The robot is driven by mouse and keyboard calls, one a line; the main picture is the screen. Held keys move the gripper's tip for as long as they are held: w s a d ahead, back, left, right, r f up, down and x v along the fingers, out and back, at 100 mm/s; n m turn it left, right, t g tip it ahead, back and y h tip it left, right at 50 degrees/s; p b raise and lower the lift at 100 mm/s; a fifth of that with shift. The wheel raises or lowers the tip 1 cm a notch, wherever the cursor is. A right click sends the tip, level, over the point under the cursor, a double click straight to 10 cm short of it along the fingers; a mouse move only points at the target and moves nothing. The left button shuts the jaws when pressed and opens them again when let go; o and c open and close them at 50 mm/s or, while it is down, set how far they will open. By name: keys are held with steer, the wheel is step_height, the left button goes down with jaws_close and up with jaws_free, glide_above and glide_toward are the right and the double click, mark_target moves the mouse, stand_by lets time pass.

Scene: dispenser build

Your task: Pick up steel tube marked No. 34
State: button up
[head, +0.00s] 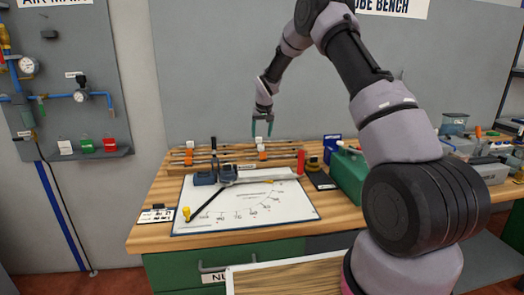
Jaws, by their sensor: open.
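Long thin steel tubes (225,149) lie roughly level across a wooden rack at the back of the bench. Orange holders and small white tags sit along them. The tag marks are too small to read, so I cannot tell which tube is No. 34. My gripper (262,130) points down with its teal fingers apart, just above the right part of the tubes near a white tag (259,141). It looks empty and apart from the tubes.
A wooden-topped surface (290,280) is at the front. The wall is close behind.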

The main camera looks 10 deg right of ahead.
mark_target(261, 145)
steer(key=shift+x, duration=3.2)
steer(key=shift+w, duration=0.1)
jaws_close()
